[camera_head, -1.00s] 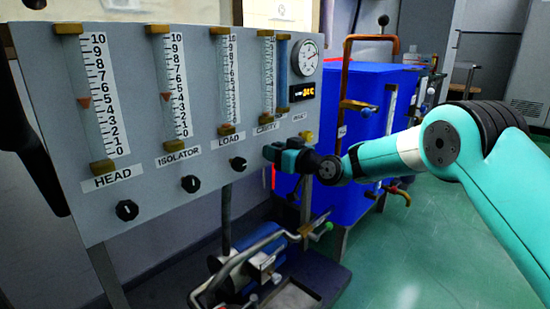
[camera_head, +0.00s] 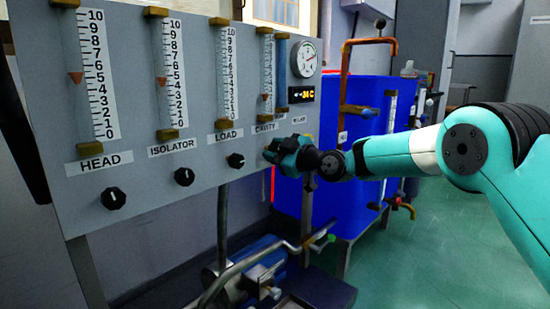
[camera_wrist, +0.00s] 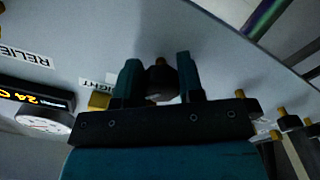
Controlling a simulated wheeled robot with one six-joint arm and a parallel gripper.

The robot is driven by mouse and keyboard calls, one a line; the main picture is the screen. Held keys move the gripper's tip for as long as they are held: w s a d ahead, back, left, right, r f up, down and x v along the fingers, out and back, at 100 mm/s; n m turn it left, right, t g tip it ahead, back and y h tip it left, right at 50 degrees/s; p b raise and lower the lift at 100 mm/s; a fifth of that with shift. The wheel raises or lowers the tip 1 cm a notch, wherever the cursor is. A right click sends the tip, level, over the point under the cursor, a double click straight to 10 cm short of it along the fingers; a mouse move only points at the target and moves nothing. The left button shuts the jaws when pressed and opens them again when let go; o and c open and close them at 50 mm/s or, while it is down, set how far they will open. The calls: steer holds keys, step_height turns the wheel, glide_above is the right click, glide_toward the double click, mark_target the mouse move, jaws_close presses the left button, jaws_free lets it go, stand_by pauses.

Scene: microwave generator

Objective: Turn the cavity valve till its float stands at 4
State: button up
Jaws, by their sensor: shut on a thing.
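The cavity flow tube (camera_head: 266,75) is the fourth from the left on the grey panel, above the label CAVITY (camera_head: 265,127). An orange float (camera_head: 265,97) appears low in it, around 2, too small to read exactly. My gripper (camera_head: 281,150) is at the panel just below that label and hides the cavity valve knob in the head view. In the wrist view, the dark round knob (camera_wrist: 161,80) sits between the two fingers of my gripper (camera_wrist: 158,84), which is shut on it.
Other knobs stand to the left: head (camera_head: 113,198), isolator (camera_head: 184,177) and load (camera_head: 235,160). A round gauge (camera_head: 304,59) and a digital display (camera_head: 301,94) are at the panel's right. A blue tank (camera_head: 340,190) stands behind my arm. Pipes and a pump (camera_head: 245,275) lie below.

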stand_by(0.3)
steer(key=o, duration=0.9)
steer(key=shift+o, duration=0.2)
steer(key=shift+s+d, duration=0.1)
steer(key=p+v, duration=0.2)
steer(key=v, duration=1.5)
steer(key=shift+p, duration=0.35)
steer(key=shift+s, duration=0.15)
